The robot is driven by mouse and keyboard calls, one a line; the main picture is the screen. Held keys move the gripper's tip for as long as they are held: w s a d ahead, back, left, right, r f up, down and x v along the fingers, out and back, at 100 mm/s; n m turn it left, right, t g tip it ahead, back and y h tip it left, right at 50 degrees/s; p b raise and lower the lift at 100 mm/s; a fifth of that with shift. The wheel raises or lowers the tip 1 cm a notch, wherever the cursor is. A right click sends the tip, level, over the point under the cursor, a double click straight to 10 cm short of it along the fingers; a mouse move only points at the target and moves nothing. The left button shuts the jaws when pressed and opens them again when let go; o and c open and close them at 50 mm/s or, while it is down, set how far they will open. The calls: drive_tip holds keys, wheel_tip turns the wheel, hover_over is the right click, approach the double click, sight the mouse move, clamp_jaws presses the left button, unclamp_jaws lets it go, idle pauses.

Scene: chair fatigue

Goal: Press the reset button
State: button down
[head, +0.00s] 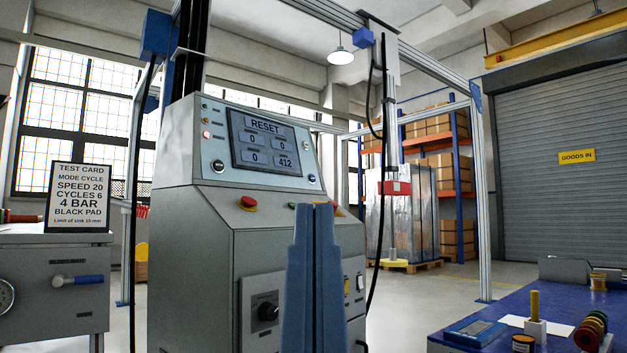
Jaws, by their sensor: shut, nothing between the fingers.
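The grey control console (190,260) stands in the middle. Its tilted screen (265,142) reads RESET, with boxes showing 0 and one showing 412. Small buttons sit beside the screen: a pale lit one (206,135) and a dark round one (218,166) on the left, a light one (311,179) on the right. A red mushroom button (248,203) is on the ledge below. I cannot read which button is marked reset. My gripper (313,206) is shut and empty, pointing up in front of the console's right part, hiding some of its ledge and lower front.
A grey cabinet (50,290) with a test card (78,197) is at left. A blue bench (480,310) with small parts is at lower right. A metal frame (482,200) rises around the console. Clear floor (460,280) lies behind the bench.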

idle(0.7)
wheel_tip(320, 180, up, 70)
drive_tip(key=p, duration=7)
drive_tip(key=shift+a, duration=0.1)
drive_tip(key=shift+a, duration=0.1)
